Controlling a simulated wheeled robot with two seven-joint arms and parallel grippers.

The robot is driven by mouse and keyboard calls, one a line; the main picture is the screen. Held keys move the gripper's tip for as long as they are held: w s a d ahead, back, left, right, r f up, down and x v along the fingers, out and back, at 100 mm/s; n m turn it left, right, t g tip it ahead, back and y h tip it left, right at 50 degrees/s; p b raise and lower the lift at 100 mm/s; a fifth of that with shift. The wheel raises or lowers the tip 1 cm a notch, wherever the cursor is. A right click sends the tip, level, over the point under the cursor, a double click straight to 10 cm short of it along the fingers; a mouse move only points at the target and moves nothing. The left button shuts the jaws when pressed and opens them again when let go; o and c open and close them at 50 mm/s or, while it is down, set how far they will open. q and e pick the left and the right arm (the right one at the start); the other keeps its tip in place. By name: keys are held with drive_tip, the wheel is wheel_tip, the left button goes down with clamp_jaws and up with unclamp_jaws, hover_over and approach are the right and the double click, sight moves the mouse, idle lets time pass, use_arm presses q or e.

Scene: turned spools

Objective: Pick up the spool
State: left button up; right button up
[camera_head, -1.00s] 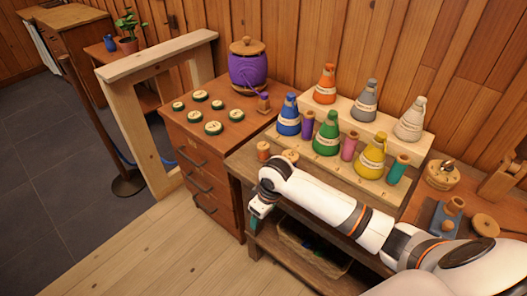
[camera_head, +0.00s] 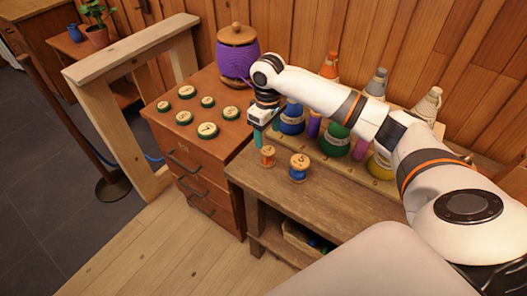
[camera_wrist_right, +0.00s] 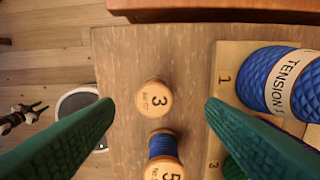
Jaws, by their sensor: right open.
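Two wooden spools stand upright on the bench: an orange-wound one (camera_head: 267,156) and a blue-wound one (camera_head: 299,167) to its right. In the right wrist view the spool topped "3" (camera_wrist_right: 154,98) is between the open green fingers, apart from both. The blue spool topped "5" (camera_wrist_right: 164,165) is just below it in that picture. My right gripper (camera_head: 261,135) is open and empty, pointing down above and just behind the orange spool in the head view; its tips also show in the wrist view (camera_wrist_right: 158,105). My left gripper is not in view.
A pale wooden rack (camera_wrist_right: 217,120) with cones stands close on the right; a blue cone (camera_wrist_right: 275,85) is beside the right finger. A drawer cabinet (camera_head: 200,150) with several dark green discs is left. The bench's front part (camera_head: 330,205) is clear.

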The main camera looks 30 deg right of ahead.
sight(268, 151)
drive_tip(key=f, duration=0.3)
drive_tip(key=shift+s+f, duration=0.35)
drive_tip(key=shift+w+a+f, duration=0.1)
drive_tip(key=shift+f, duration=0.55)
drive_tip(key=f, duration=0.3)
drive_tip(key=shift+s+a+f+p, duration=0.1)
drive_tip(key=shift+s+f+p, duration=0.15)
drive_tip(key=shift+s+p, duration=0.15)
drive_tip(key=shift+w+f, duration=0.1)
drive_tip(key=shift+f, duration=0.35)
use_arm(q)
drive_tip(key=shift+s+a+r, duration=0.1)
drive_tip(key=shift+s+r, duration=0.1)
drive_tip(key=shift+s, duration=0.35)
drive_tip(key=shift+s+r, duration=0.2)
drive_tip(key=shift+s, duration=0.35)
use_arm(e)
drive_tip(key=c, duration=1.1)
